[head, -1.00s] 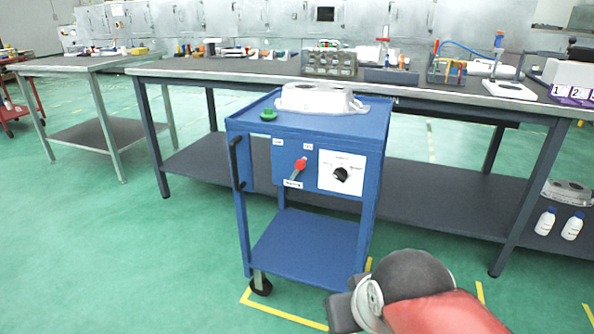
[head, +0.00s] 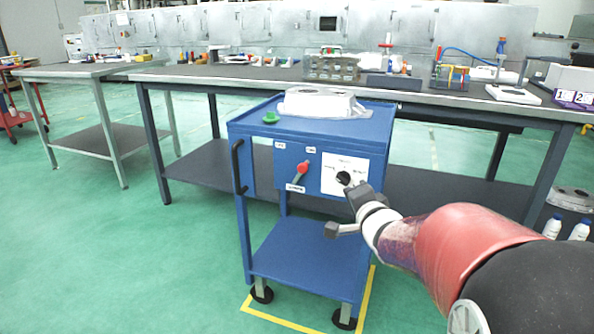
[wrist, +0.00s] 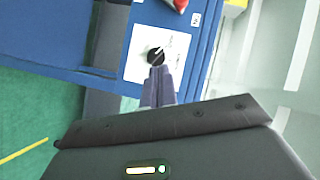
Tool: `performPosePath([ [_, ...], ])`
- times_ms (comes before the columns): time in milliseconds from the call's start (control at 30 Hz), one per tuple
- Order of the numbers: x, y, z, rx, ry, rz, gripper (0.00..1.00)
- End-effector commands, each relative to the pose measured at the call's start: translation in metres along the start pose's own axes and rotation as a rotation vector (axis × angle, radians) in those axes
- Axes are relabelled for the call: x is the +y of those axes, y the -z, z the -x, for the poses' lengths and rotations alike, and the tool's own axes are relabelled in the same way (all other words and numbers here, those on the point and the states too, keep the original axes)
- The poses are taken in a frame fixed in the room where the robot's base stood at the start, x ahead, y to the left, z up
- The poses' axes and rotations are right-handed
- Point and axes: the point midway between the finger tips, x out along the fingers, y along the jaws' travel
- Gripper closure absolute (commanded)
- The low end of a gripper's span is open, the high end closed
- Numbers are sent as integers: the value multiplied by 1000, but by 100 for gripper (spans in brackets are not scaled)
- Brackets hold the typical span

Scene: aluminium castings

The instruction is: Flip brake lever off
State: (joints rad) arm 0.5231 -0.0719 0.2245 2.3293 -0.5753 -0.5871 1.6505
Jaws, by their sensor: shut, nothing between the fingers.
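The brake lever, with a red knob (head: 303,167) on a grey stem, is on the front panel (head: 282,170) of the blue cart; its stem slants down to the left toward a small label. The red knob also shows at the top of the wrist view (wrist: 180,4). To its right is a white plate (head: 330,183) with a black rotary dial (head: 343,178). My gripper (head: 350,190) is in front of the plate, right of and below the lever. In the wrist view its fingers (wrist: 160,70) are together and empty, pointing at the dial (wrist: 155,57); contact cannot be told.
A long workbench (head: 430,96) stands behind. Green floor is open to the left.

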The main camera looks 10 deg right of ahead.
Motion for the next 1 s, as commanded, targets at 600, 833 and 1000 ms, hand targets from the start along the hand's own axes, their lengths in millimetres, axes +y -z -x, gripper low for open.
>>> performPosePath([
  [600, 0, 2, -22, -136, 215, -373, 100],
  [833, -1, 2, -28, -136, 215, -372, 100],
  [1000, -6, -2, -53, -138, 216, -373, 100],
])
